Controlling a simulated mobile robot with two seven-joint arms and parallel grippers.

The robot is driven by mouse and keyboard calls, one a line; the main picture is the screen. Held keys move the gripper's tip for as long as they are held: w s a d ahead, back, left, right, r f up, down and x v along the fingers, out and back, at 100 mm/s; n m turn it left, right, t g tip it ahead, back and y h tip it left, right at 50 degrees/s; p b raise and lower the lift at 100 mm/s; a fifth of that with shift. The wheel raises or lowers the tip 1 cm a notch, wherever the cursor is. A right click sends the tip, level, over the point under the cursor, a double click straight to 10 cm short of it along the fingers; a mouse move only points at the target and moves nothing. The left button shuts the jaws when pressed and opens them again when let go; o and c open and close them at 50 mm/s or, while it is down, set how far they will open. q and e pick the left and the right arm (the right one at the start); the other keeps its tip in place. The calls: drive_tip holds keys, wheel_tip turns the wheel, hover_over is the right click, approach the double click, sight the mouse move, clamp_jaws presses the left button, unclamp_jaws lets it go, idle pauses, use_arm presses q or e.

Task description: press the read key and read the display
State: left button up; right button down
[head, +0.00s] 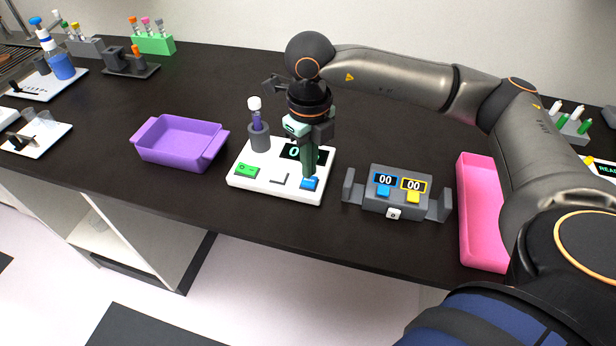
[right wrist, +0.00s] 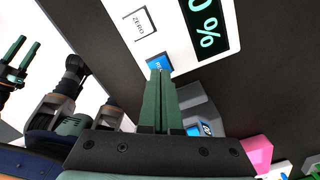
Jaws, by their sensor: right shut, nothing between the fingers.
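The white cell processor (head: 236,180) stands on the dark bench. It has a green key (head: 247,170), a pale key (head: 279,178) marked ZERO in the right wrist view (right wrist: 139,22) and a blue key (head: 310,184). The blue key's label is partly hidden in the right wrist view (right wrist: 157,62). My right gripper (head: 309,176) is shut and empty, fingers pointing down at the blue key; contact cannot be told. The display (head: 290,151) is partly covered; the right wrist view shows "0 %" (right wrist: 207,28). My left gripper (right wrist: 18,62) shows at the right wrist view's left edge, fingers apart.
A capped tube (head: 256,118) stands in a grey holder on the processor's back left. A purple tray (head: 180,142) is to the left. A grey two-display counter (head: 398,192) and pink tray (head: 480,225) are to the right.

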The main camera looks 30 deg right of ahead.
drive_tip(key=shift+f, duration=0.1)
drive_tip(key=shift+f+b, duration=0.8)
drive_tip(key=shift+f, duration=0.1)
drive_tip(key=shift+r+p, duration=0.45)
drive_tip(key=shift+r, duration=0.45)
wheel_tip(320, 180, up, 5)
drive_tip(key=p, duration=0.3)
idle(0.3)
